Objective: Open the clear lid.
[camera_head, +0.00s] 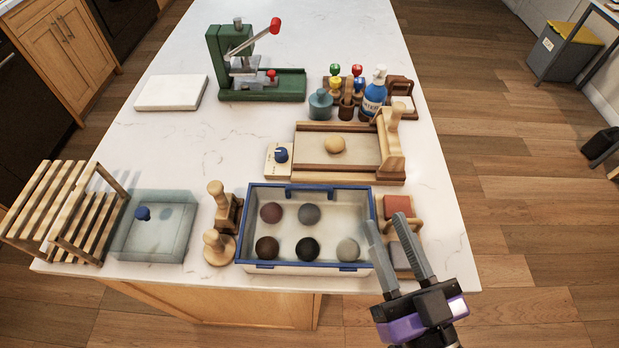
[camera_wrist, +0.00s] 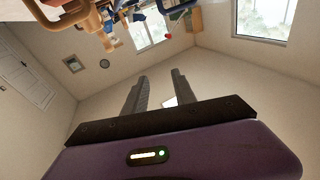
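A see-through box (camera_head: 125,240) with a blue knob (camera_head: 142,213) on its clear top stands at the table's front left, beside a slatted wooden rack. A blue-rimmed bin (camera_head: 312,186) with several clay balls inside stands at the front middle. I cannot tell whether a clear cover lies over the bin. My gripper (camera_head: 385,222) is at the front right, right of the bin and over the small wooden holder there. Its two fingers are apart and nothing is between them. They also show apart in the wrist view (camera_wrist: 159,77), which faces the walls and windows.
Wooden stamps (camera_head: 220,245) stand between the see-through box and the bin. The slatted rack (camera_head: 70,205) borders the box on the left. A wooden frame with a ball (camera_head: 350,178), a green press (camera_head: 262,84) and a white slab (camera_head: 172,92) stand farther back. The table's middle left is clear.

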